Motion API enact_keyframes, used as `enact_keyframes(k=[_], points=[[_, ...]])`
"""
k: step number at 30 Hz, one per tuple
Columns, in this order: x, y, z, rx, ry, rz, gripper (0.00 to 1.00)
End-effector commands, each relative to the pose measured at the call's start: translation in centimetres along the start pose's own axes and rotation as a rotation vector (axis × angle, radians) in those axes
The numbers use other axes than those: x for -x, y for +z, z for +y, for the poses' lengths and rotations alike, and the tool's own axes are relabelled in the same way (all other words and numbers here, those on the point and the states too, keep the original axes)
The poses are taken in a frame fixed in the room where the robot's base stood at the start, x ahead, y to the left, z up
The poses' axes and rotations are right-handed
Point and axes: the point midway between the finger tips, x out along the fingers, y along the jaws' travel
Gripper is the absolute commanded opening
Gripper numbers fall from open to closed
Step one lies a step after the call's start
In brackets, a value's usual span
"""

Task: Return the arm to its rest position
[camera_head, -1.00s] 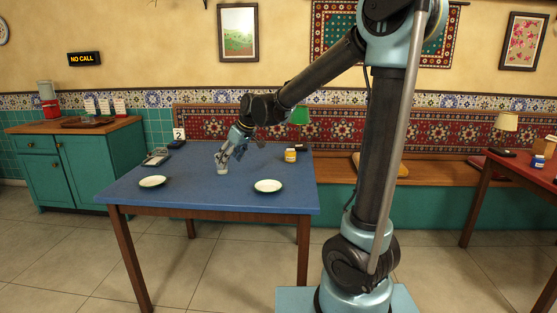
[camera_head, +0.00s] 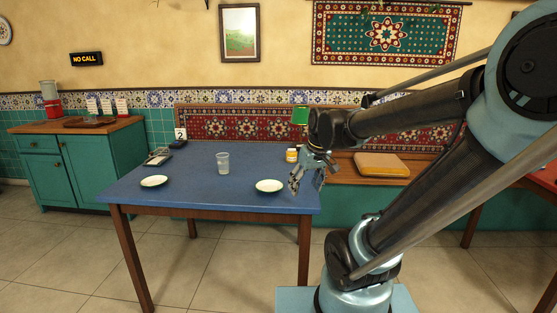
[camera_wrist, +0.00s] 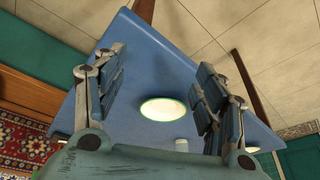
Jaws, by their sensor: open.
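My gripper (camera_head: 307,180) is open and empty near the right edge of the blue table (camera_head: 200,193), to the right of the right-hand plate. In the wrist view my gripper's fingers (camera_wrist: 158,95) stand wide apart, with a green-rimmed white plate (camera_wrist: 163,109) seen between them and the blue table top (camera_wrist: 150,60) behind. My arm reaches from the lower right, folded back with its links slanting to the right.
On the table stand a clear glass (camera_head: 223,162), a left plate (camera_head: 153,181), a right plate (camera_head: 269,186), a yellow-labelled jar (camera_head: 291,155) and a number 2 sign (camera_head: 180,134). A bench (camera_head: 345,166) with a tan cushion (camera_head: 382,165) runs behind. A green cabinet (camera_head: 85,165) stands left.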

Motion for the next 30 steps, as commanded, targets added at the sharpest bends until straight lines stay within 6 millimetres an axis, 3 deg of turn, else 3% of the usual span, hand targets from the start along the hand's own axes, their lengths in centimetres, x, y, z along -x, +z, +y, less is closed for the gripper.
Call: enact_keyframes(k=[3,9,15,21,30], points=[[-0.2,4.2,1.4,-0.086,0.032,-0.027,0.65],[-1.1,10.8,3.0,-0.226,0.085,-0.072,0.65],[-2.2,15.7,3.7,-0.335,0.125,-0.107,0.65],[-2.7,17.7,4.0,-0.379,0.142,-0.123,0.65],[-2.7,17.7,4.0,-0.381,0.142,-0.123,0.65]])
